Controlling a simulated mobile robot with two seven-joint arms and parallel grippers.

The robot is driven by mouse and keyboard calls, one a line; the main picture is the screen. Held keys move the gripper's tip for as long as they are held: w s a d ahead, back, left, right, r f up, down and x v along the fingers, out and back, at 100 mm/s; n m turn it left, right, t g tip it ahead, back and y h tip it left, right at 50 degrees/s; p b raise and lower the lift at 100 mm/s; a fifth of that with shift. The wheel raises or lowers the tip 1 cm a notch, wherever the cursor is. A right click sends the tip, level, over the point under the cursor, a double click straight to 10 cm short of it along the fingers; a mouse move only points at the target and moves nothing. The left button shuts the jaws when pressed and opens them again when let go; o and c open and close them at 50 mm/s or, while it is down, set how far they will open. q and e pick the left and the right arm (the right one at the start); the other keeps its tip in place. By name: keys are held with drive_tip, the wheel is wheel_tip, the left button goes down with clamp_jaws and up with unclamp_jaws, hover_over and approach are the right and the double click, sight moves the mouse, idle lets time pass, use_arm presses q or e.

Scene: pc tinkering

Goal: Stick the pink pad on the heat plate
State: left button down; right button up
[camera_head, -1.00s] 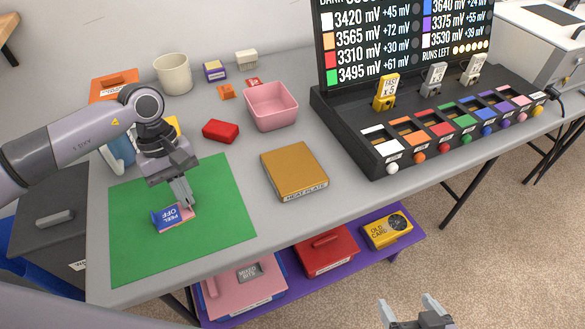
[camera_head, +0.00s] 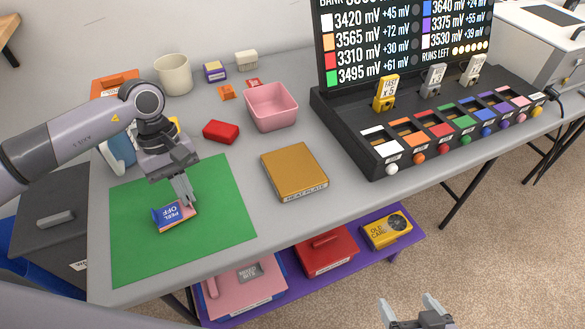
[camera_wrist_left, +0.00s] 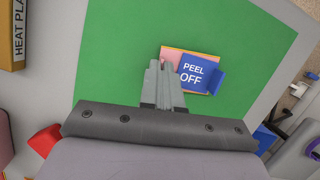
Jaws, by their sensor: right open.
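The pink pad (camera_head: 183,223) is at the green mat (camera_head: 132,245), mostly covered by a blue film (camera_head: 166,216) marked PEEL OFF. The film's tab end stands up at the side away from my gripper. The tan heat plate (camera_head: 294,170) lies flat on the table, right of the mat. My right gripper (camera_head: 413,306) is open and empty at the bottom, off the table.
A red block (camera_head: 221,131) and a pink bin (camera_head: 272,106) stand behind the mat and plate. A black battery rack (camera_head: 400,162) with coloured slots is at right. Bare grey table lies between mat and plate. A purple shelf (camera_head: 350,262) with boxes is below.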

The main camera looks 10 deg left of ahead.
use_arm(q)
drive_tip(key=shift+w+d+r+p, duration=0.15)
drive_tip(key=shift+r+p, duration=0.1)
drive_tip(key=shift+r, duration=0.4)
drive_tip(key=shift+w+d+r+p, duration=0.1)
drive_tip(key=shift+d+r+p, duration=0.1)
drive_tip(key=shift+r, duration=0.4)
drive_tip(key=shift+r, duration=0.1)
idle(0.3)
wheel_tip(320, 180, up, 5)
drive_tip(key=shift+f+p, duration=0.1)
drive_tip(key=shift+p, duration=1.15)
